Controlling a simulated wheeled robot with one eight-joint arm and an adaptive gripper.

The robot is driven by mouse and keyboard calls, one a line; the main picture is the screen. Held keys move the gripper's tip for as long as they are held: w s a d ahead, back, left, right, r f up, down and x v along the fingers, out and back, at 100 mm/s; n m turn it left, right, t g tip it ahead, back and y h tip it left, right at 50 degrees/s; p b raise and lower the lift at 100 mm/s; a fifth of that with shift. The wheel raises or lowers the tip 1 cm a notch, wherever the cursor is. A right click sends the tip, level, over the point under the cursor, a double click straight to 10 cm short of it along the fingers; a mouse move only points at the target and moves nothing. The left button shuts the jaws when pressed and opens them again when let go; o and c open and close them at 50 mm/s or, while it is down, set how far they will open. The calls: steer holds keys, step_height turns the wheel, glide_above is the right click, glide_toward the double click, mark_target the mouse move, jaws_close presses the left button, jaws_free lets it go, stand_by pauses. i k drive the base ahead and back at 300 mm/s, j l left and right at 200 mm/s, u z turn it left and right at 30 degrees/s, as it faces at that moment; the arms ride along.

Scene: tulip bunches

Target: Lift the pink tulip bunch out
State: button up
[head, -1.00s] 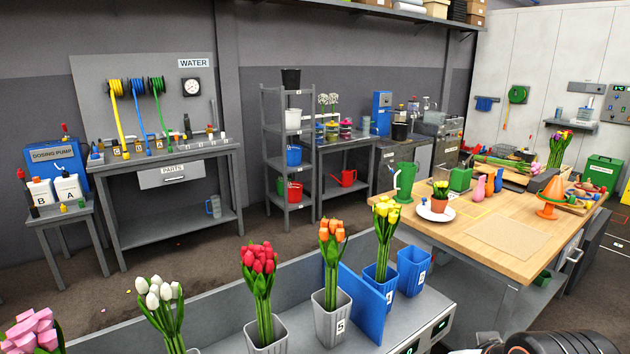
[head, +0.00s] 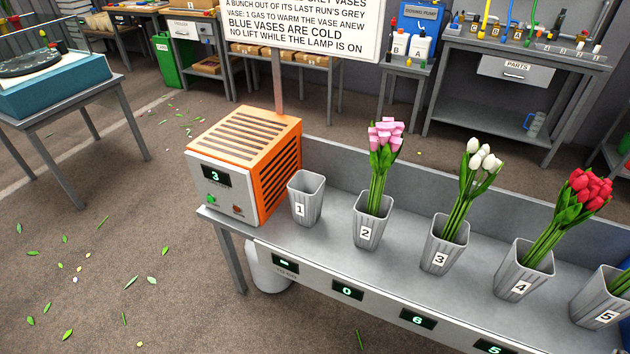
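The pink tulip bunch (head: 384,150) stands in grey vase 2 (head: 369,222), its green stems leaning slightly right and its pink heads well above the rim. The display (head: 348,291) on the bench front below vase 2 reads 0. My gripper is not in the head view now.
Grey vase 1 (head: 306,198) looks empty. White tulips (head: 475,165) stand in vase 3 and red tulips (head: 582,195) in vase 4. An orange heater box (head: 245,165) showing 3, with a green light, is left of vase 1. A sign (head: 315,22) says no lift while the lamp is on.

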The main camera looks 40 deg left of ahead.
mark_target(386, 139)
steer(key=u, duration=1.4)
